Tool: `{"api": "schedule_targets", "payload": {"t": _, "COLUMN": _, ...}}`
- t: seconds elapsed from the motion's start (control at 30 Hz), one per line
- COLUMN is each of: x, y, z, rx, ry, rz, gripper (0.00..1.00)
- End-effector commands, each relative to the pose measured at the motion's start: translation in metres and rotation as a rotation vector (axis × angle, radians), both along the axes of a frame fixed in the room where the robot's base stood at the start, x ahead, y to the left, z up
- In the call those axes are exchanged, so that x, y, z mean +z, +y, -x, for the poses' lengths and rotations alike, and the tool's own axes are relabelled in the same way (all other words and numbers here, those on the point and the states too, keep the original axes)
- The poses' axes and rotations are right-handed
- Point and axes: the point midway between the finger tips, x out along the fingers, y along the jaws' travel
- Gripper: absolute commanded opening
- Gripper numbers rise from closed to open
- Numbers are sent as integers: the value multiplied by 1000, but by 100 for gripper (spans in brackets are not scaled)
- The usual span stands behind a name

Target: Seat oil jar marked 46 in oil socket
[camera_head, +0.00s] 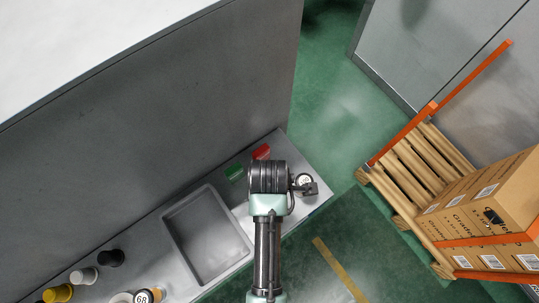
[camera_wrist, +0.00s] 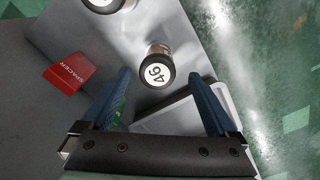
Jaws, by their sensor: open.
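The oil jar marked 46 (camera_wrist: 157,74) shows in the wrist view with a dark rim, a white label and a metallic side. It stands on the grey counter, ahead of and between my fingers. My gripper (camera_wrist: 160,88) is open and empty, with one blue finger on each side of the jar's line. In the head view a jar with a white label (camera_head: 304,179) shows beside my gripper (camera_head: 307,189) near the counter's right end; its number is hard to read. I cannot make out the oil socket in either view.
A red block marked SPACER (camera_wrist: 68,73) and a partly hidden green block (camera_head: 234,173) lie nearby. Another white-topped item (camera_wrist: 103,4) is cut off at the wrist view's top.

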Motion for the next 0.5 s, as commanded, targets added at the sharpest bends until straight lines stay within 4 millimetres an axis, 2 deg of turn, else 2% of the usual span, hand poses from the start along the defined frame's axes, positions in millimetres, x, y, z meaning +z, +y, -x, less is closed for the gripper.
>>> {"api": "schedule_targets", "payload": {"t": 0.33, "x": -38, "y": -2, "z": -3, "rx": -1, "ry": 2, "rz": 0, "gripper": 94}}
{"api": "schedule_targets", "payload": {"t": 0.5, "x": -49, "y": -1, "z": -3, "rx": -1, "ry": 0, "rz": 0, "gripper": 94}}
